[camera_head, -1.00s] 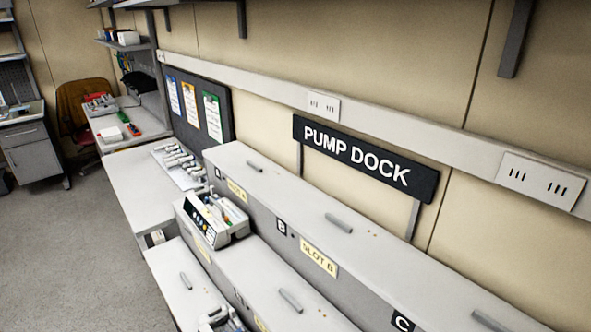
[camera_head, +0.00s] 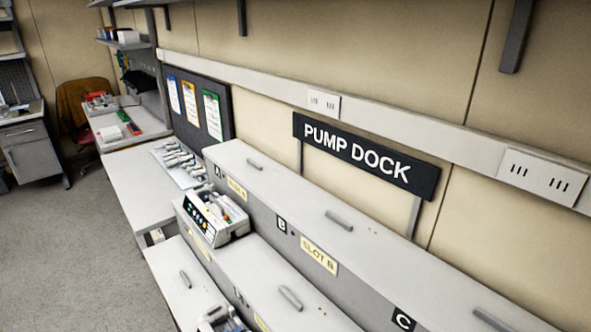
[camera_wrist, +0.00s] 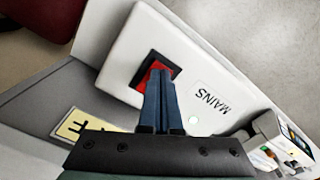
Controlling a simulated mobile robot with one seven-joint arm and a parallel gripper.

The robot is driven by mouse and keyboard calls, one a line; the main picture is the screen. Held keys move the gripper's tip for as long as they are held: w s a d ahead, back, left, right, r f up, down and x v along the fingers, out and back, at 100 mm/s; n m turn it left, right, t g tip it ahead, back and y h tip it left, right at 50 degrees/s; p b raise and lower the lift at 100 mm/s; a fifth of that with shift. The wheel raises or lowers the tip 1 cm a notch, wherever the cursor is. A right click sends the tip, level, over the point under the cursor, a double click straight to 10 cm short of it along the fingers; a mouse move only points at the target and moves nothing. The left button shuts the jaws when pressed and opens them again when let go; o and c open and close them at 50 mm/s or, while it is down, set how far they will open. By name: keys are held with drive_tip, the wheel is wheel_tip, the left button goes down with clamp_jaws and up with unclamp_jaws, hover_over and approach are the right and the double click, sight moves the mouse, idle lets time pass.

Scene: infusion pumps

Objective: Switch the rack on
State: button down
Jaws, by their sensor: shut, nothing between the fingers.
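In the wrist view, a white box labelled MAINS (camera_wrist: 211,97) carries a red rocker switch (camera_wrist: 146,72) in a black frame. My gripper (camera_wrist: 160,72) is shut and empty, with its blue-grey fingertips over the switch, covering part of it. I cannot tell whether they touch it. A small pale greenish dot (camera_wrist: 193,120) is on the box beside the fingers. In the head view, the stepped grey rack (camera_head: 272,205) stands below the PUMP DOCK sign (camera_head: 365,155). A pump (camera_head: 212,217) sits on its step at slot A. My gripper is not clearly visible there.
A yellow label (camera_wrist: 75,125) and part of a pump-like device (camera_wrist: 285,140) are near the box in the wrist view. In the head view, a side table (camera_head: 145,190) holds several small items. Open floor (camera_head: 60,240) lies to the left.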

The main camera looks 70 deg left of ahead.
wheel_tip(320, 180, up, 7)
drive_tip(key=p, duration=0.7)
drive_tip(key=shift+w, duration=0.1)
idle(0.5)
